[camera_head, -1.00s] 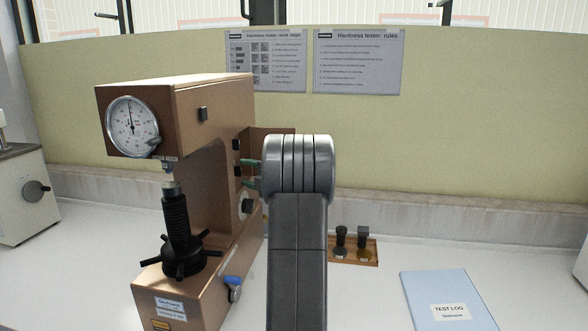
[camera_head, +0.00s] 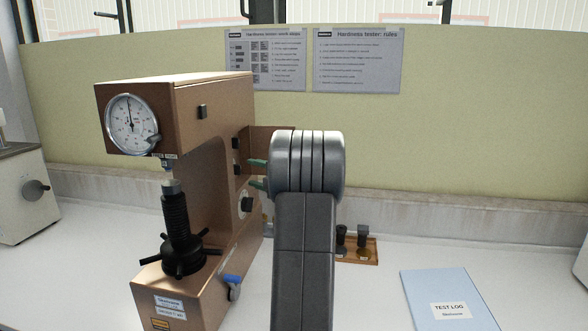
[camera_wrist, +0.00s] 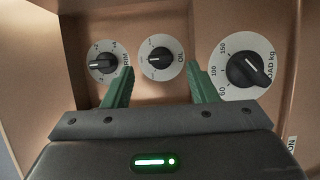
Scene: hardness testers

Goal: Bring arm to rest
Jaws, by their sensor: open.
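My gripper (camera_wrist: 158,88) is open and empty in the wrist view, its two green fingers apart in front of the brown side panel of the hardness tester. The panel carries a TRIM knob (camera_wrist: 102,62), an OIL knob (camera_wrist: 160,59) and a larger LOAD kg dial (camera_wrist: 246,72). No finger visibly holds a knob. In the head view, the tester (camera_head: 205,95) stands at the left, and my grey arm stands to its right. The green fingers (camera_head: 257,173) show at the tester's side, partly hidden by my wrist.
A wooden tray (camera_head: 372,257) with small dark pieces lies right of my arm, partly hidden by it. A blue test log (camera_head: 446,300) lies at the right front. A white machine (camera_head: 22,195) stands at the far left. The bench right of the log is mostly clear.

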